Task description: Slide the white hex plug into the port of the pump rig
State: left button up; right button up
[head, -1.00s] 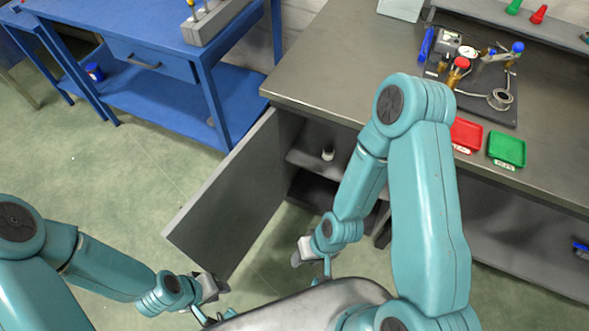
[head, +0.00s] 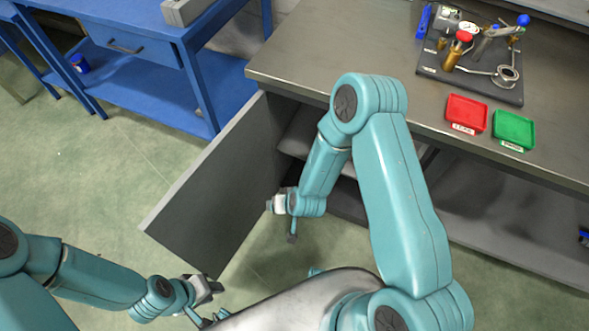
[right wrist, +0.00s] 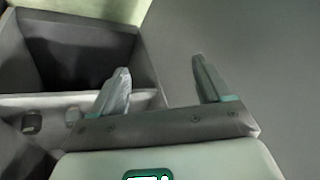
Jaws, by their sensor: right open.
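The pump rig (head: 470,72) stands on its dark base plate on the grey bench, with brass fittings, a red knob, a gauge and a ring-shaped part; I cannot tell which part is the port. My right gripper (head: 280,203) is low in front of the open cabinet under the bench. In the right wrist view its two fingers (right wrist: 160,88) are apart with nothing between them. Two small stubby objects, one dark (right wrist: 32,121) and one paler (right wrist: 73,116), show left of the fingers; I cannot tell whether either is the white hex plug. My left gripper (head: 207,296) is near the floor; its jaws are unclear.
The open cabinet door (head: 215,190) stands out left of my right gripper. Red (head: 467,113) and green (head: 514,130) trays lie on the bench before the rig. A blue workbench (head: 160,60) is at the upper left. Green floor lies clear between.

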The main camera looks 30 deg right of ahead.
pick_arm(q)
notch_tip(320, 180, down, 24)
jog(key=b, duration=2.1)
jog(key=shift+w+a+f+b, duration=0.15)
jog(key=shift+w+a+b, duration=0.2)
jog(key=shift+a, duration=0.05)
pick_arm(e)
jog(key=w+d+f+m+h, duration=0.5)
jog(key=w+d+h, duration=0.1)
jog(key=w+h, duration=0.2)
jog(key=w+d+f+m+h, duration=0.5)
jog(key=w+h, duration=0.4)
jog(key=shift+w+d+f+m+h, duration=0.3)
jog(key=shift+d+m+h, duration=0.1)
